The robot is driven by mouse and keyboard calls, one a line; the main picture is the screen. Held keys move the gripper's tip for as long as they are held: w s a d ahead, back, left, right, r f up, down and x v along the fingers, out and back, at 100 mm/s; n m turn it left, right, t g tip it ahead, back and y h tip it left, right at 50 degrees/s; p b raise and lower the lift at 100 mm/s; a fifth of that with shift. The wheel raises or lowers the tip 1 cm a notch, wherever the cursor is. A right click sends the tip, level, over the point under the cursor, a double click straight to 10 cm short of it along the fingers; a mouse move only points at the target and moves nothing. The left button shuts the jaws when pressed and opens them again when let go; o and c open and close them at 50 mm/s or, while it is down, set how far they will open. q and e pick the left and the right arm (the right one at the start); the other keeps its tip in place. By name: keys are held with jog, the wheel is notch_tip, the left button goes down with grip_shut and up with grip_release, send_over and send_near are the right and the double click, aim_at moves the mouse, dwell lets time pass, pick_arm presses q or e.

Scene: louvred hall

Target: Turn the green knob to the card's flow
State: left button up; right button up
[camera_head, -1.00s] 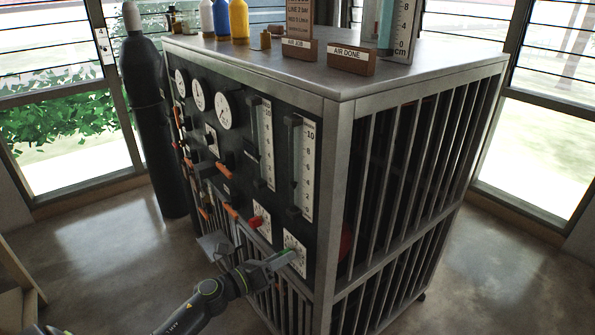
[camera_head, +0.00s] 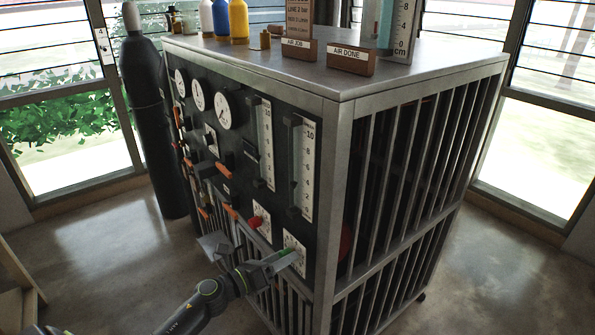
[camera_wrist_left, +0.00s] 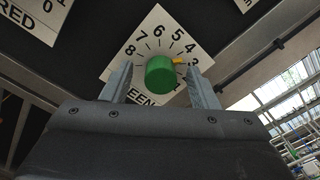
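The green knob (camera_wrist_left: 160,76) sits on a white dial plate (camera_wrist_left: 140,43) with numbers in the left wrist view. Its yellow pointer is turned to the right, towards the low numbers; the exact mark is hard to read. My left gripper (camera_wrist_left: 160,88) is open, with one finger on each side of the knob and a gap on both sides. In the head view my left gripper (camera_head: 284,260) is at the lower right dial (camera_head: 295,246) and hides the knob. The card (camera_head: 299,14) stands on the cabinet top, cut off above; no flow value is readable. My right gripper is out of view.
The cabinet panel carries round gauges (camera_head: 222,110), two upright flow tubes (camera_head: 303,165), orange levers (camera_head: 223,170) and a red knob (camera_head: 255,222) left of the green knob's dial. Bottles (camera_head: 238,20) and signs (camera_head: 351,58) stand on top. A dark cylinder (camera_head: 150,115) stands at the left.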

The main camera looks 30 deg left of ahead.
pick_arm(q)
jog(key=b+v, duration=0.3)
jog(key=v, duration=0.4)
jog(key=shift+b, duration=0.4)
jog(key=shift+s, duration=0.1)
jog(key=p+v, duration=0.2)
jog(key=v, duration=1.5)
jog(key=shift+p, duration=0.35)
jog(key=shift+s, duration=0.15)
dwell(0.3)
